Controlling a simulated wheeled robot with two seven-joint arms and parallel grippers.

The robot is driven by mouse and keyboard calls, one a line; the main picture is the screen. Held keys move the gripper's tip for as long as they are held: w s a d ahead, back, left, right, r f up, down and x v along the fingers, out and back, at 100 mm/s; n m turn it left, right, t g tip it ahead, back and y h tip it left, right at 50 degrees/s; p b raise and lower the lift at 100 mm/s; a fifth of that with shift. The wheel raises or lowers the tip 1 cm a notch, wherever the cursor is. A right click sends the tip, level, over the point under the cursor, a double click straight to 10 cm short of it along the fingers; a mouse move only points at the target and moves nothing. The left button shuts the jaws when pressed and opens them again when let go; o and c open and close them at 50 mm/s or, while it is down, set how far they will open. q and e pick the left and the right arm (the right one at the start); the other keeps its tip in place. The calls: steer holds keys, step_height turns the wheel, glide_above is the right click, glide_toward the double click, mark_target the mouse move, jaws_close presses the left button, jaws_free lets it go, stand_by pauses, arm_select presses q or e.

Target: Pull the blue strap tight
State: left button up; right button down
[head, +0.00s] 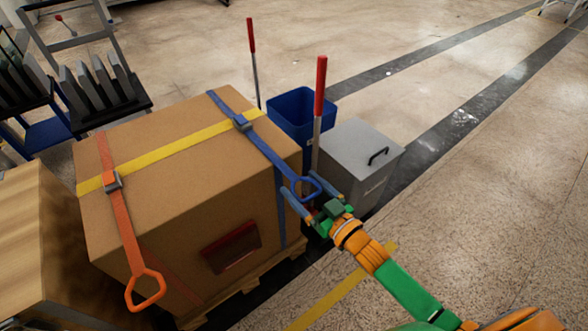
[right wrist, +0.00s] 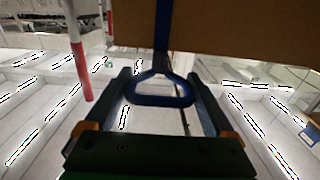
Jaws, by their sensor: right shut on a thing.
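In the right wrist view the handle (right wrist: 160,100) lies between the fingers, and the strap (right wrist: 162,25) leads away toward the box. Part of the strap also hangs down the box's side. My left gripper is not in view.
An orange strap (head: 125,220) with its own loop handle and a yellow band (head: 165,150) also cross the box. A blue bin (head: 296,112), a grey lidded container (head: 358,150) and a red-handled pole (head: 320,88) stand behind my right gripper. Floor at right is clear.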

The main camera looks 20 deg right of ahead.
steer(key=shift+s+d+f, duration=0.1)
steer(key=shift+s+f, duration=0.05)
steer(key=shift+s, duration=0.2)
jaws_free()
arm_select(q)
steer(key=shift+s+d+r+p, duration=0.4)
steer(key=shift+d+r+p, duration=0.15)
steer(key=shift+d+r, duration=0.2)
arm_select(e)
steer(key=v, duration=0.7)
steer(key=shift+s, duration=0.15)
steer(key=shift+d, duration=0.1)
